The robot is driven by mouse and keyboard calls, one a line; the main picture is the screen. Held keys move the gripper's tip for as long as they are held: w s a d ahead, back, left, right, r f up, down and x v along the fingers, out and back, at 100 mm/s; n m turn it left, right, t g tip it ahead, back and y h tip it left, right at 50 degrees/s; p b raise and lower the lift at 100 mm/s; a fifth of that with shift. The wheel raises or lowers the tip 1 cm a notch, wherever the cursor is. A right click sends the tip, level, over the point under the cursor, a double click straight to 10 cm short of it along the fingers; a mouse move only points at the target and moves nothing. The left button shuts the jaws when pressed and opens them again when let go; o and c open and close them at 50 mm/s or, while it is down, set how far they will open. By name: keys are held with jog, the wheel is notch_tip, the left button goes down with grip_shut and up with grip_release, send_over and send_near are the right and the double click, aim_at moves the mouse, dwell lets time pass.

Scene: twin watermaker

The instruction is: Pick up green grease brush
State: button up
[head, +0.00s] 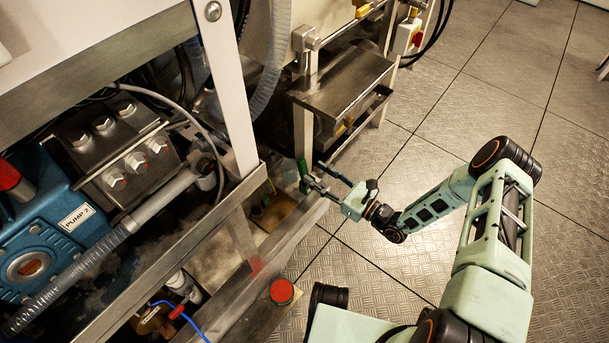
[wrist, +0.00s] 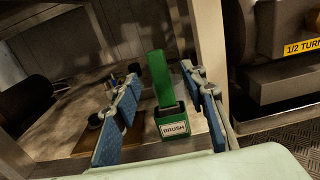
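The green grease brush (wrist: 162,78) stands upright in the wrist view. Its long flat green part rises from a dark-topped green block (wrist: 174,126) with a white "BRUSH" label. I cannot tell whether this block is a holder or part of the brush. My gripper (wrist: 161,74) is open, with one blue-padded finger on each side of the brush and visible gaps to both. In the head view the brush is a small green upright shape (head: 303,170) by the frame's edge, at the fingertips of my gripper (head: 312,173).
A metal frame post (wrist: 209,40) stands just behind and right of the brush. A brown board (wrist: 85,140) with small fittings lies at left. The blue pump (head: 45,225) and frame rail (head: 265,255) are left of my arm. Open floor (head: 480,110) lies right.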

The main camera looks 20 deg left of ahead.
aim_at(305, 167)
jog(key=b+x, duration=0.1)
jog(key=x, duration=0.3)
jog(key=shift+a+f+b, duration=0.15)
jog(key=shift+a+b, duration=0.1)
jog(key=shift+b, duration=0.1)
jog(key=shift+w+a, duration=0.15)
jog(key=shift+a, duration=0.3)
grip_shut()
